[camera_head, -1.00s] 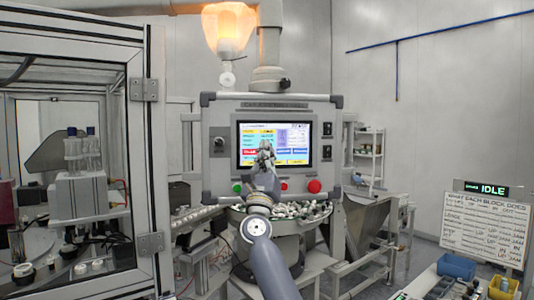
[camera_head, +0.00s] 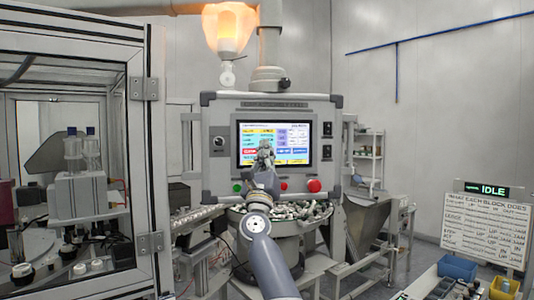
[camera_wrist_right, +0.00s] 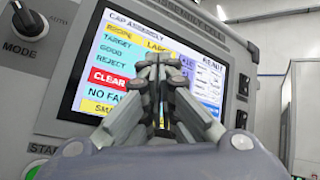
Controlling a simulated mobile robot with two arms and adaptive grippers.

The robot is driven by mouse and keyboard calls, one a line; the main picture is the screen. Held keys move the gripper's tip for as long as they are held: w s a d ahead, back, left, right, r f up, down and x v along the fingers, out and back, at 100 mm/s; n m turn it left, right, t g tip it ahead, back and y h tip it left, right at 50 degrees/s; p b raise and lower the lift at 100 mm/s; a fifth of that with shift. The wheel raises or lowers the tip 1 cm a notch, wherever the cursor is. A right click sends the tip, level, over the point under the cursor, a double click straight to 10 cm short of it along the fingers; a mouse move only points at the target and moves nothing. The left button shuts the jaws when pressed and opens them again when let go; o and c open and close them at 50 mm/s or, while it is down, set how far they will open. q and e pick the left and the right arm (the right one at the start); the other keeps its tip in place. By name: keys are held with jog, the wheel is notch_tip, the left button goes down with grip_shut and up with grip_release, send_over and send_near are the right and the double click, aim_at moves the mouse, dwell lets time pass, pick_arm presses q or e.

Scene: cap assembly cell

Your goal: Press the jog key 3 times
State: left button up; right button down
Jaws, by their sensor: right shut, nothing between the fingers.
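The operator panel (camera_head: 212,170) faces me with its lit touch screen (camera_head: 303,143) in the middle. My right gripper (camera_head: 265,147) is shut and empty, in front of the screen's lower middle. In the right wrist view its closed fingertips (camera_wrist_right: 160,60) point at the screen (camera_wrist_right: 108,48) and cover part of it. Rows for recipe, target, good and reject show there, with a red CLEAR field (camera_wrist_right: 108,78). I cannot make out a key labelled jog; the fingers hide the screen's middle. Whether the fingertips touch the glass cannot be told. My left gripper is not in view.
A MODE knob (camera_wrist_right: 28,22) is left of the screen. A green button (camera_head: 237,188) and a red button (camera_head: 314,186) sit below it. A bowl of parts (camera_head: 285,228) stands under the panel. A glazed frame (camera_head: 158,130) is at left. A sign reads IDLE (camera_head: 493,190).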

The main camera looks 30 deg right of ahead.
jog(key=shift+w+d+b, duration=0.1)
jog(key=shift+w+b, duration=0.2)
jog(key=shift+b, duration=0.1)
dwell(0.6)
jog(key=shift+s+p, duration=0.25)
jog(key=shift+p, duration=0.15)
jog(key=shift+s+a, duration=0.3)
jog(key=shift+s, duration=0.15)
jog(key=s+p, duration=0.1)
jog(key=s+a+p, duration=0.1)
jog(key=s+p, duration=0.2)
jog(key=shift+s+a+p, duration=0.25)
jog(key=shift+a+p, duration=0.15)
dwell(2.5)
